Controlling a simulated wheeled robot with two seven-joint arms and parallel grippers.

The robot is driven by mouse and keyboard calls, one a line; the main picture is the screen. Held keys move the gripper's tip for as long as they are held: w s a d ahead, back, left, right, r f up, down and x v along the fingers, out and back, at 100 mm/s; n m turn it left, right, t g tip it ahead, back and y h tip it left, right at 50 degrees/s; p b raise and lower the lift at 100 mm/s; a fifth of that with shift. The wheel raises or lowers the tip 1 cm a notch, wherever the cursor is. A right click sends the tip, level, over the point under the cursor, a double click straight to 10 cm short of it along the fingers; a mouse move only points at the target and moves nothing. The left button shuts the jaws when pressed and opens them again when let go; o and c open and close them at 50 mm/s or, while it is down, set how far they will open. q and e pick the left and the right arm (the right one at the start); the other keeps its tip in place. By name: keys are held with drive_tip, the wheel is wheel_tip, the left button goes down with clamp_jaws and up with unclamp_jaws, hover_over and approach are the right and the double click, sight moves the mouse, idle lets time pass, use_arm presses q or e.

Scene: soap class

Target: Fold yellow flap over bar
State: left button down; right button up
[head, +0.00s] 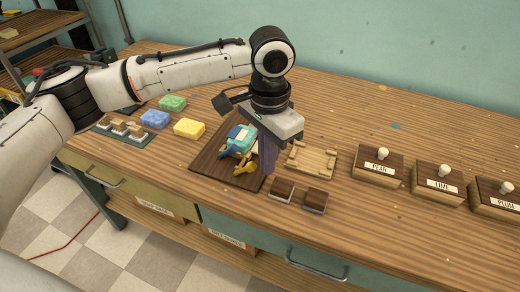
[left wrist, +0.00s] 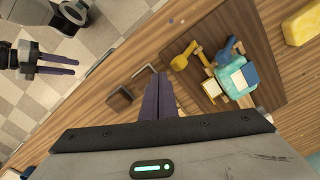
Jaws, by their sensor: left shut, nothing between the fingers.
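A wrapped bar (head: 240,138) in teal paper lies on a dark brown board (head: 208,165); it also shows in the left wrist view (left wrist: 238,78). The yellow flap (left wrist: 186,56) sticks out from the bar, apart from its top, and shows in the head view (head: 245,167). A blue flap (left wrist: 230,48) sticks out beside it, and a cream piece (left wrist: 211,88) is at the bar's near side. My left gripper (head: 267,172) is shut and empty, pointing down beside the bar and partly hiding it. My right gripper (left wrist: 76,66) shows only in the left wrist view, fingers apart and empty.
Yellow (head: 189,128), blue (head: 155,119) and green (head: 172,103) blocks lie left of the board. A wooden frame (head: 311,160) and two small dark blocks (head: 315,199) lie to its right. Labelled stamp boxes (head: 378,167) stand farther right. The table's back is mostly clear.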

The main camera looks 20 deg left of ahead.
use_arm(q)
drive_tip(key=shift+f+p, duration=0.55)
drive_tip(key=shift+f, duration=1.15)
drive_tip(key=shift+s+a+f, duration=0.15)
drive_tip(key=shift+f, duration=0.05)
drive_tip(key=shift+a+r+p, duration=0.55)
drive_tip(key=shift+a+p, duration=0.05)
drive_tip(key=shift+p, duration=0.6)
drive_tip(key=shift+a, duration=0.15)
drive_tip(key=shift+r, duration=0.1)
